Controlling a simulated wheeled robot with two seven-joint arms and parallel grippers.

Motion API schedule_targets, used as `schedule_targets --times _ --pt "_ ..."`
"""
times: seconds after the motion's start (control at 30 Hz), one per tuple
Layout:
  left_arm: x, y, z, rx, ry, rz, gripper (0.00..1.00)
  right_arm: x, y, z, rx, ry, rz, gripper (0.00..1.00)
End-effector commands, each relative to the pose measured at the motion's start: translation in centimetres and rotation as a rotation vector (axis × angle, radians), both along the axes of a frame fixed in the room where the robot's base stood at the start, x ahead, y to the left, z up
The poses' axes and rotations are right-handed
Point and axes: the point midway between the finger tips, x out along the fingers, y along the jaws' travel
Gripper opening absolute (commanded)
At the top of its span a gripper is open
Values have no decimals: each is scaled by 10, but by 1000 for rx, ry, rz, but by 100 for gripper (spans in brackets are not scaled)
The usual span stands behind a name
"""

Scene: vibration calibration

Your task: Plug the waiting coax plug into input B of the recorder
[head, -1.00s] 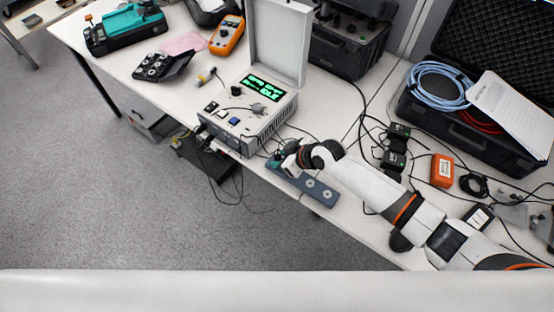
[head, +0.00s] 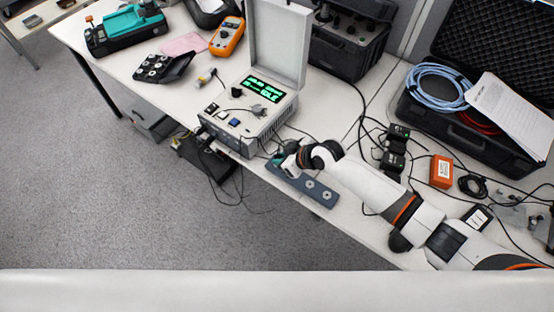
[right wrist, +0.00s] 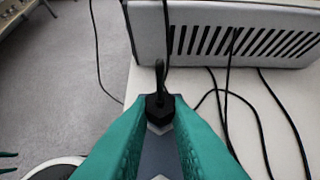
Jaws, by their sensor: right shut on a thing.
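The recorder (head: 247,112) is a pale box with a raised lid, a lit green display and connectors on its top panel. My right gripper (head: 279,158) is low beside its right side, at the dark grey-blue strip (head: 318,193) with round sockets. In the right wrist view its teal fingers (right wrist: 160,118) are shut on a black coax plug (right wrist: 159,103), whose cable rises from it. The plug is over the strip; whether it still sits in it is hidden. Input B cannot be picked out.
Several cables cross the table right of the recorder, near black adapters (head: 396,150) and an orange box (head: 441,171). An open black case (head: 470,140) stands at right. A multimeter (head: 227,36) lies behind left. The table's front edge is close to the strip.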

Motion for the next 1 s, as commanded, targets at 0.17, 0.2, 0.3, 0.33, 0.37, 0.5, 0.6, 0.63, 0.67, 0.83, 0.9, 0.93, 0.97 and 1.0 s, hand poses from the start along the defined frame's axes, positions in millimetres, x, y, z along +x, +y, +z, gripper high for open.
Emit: schedule_targets --times 0.17,0.2,0.3,0.33,0.37,0.5,0.6,0.63,0.67,0.83,0.9,0.93,0.97,1.0 --pt "0 0 0 0 0 0 36 0 0 0 0 0 0 0" --pt "0 0 0 0 0 0 36 0 0 0 0 0 0 0" --pt "0 0 1 0 0 0 36 0 0 1 0 0 0 0" --pt "0 0 2 0 0 0 36 0 0 2 0 0 0 0" --pt "0 0 3 0 0 0 36 0 0 3 0 0 0 0" --pt "0 0 11 0 0 0 36 0 0 12 0 0 0 0" --pt "0 0 17 0 0 0 36 0 0 18 0 0 0 0" --pt "0 0 18 0 0 0 36 0 0 20 0 0 0 0" --pt "0 0 20 0 0 0 36 0 0 22 0 0 0 0" --pt "0 0 29 0 0 0 36 0 0 32 0 0 0 0" --pt "0 0 32 0 0 0 36 0 0 35 0 0 0 0" --pt "0 0 33 0 0 0 36 0 0 36 0 0 0 0" --pt "0 0 33 0 0 0 36 0 0 36 0 0 0 0" --pt "0 0 33 0 0 0 36 0 0 36 0 0 0 0"
